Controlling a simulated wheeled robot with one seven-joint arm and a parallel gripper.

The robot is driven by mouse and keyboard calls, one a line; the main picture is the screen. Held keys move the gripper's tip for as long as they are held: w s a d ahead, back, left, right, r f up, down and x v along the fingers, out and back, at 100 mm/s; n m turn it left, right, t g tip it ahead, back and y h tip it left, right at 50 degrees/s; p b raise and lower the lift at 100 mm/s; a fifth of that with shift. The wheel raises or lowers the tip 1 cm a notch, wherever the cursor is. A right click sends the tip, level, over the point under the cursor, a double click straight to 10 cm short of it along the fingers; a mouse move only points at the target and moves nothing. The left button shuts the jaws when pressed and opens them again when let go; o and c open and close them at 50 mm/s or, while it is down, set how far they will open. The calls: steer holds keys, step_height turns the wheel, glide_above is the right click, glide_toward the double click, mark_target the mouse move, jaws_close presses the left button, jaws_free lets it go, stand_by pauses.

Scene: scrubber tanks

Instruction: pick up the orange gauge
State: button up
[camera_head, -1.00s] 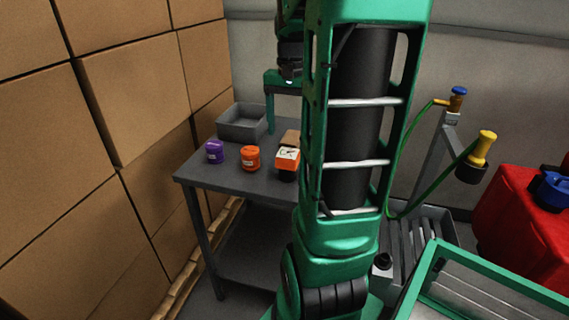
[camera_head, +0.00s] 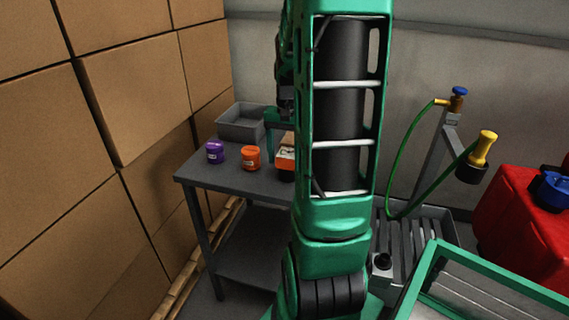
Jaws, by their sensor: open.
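The orange gauge (camera_head: 285,158), a boxy orange body with a pale face and a dark base, stands near the front edge of the grey table (camera_head: 235,182). My own green arm hides its right side. My gripper (camera_head: 275,137) is low over the table, with one green finger showing just left of and behind the gauge. The other finger is hidden behind the gauge or my arm. The gripper is open; whether it touches the gauge I cannot tell.
An orange jar (camera_head: 250,158) and a purple jar (camera_head: 215,152) stand left of the gauge. A grey bin (camera_head: 240,131) is behind them. Stacked cardboard boxes (camera_head: 130,100) wall off the left. A green hose (camera_head: 398,165) and red tank (camera_head: 520,225) are at right.

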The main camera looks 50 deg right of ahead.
steer(key=shift+f, duration=0.1)
steer(key=c, duration=1.1)
steer(key=shift+c, duration=0.2)
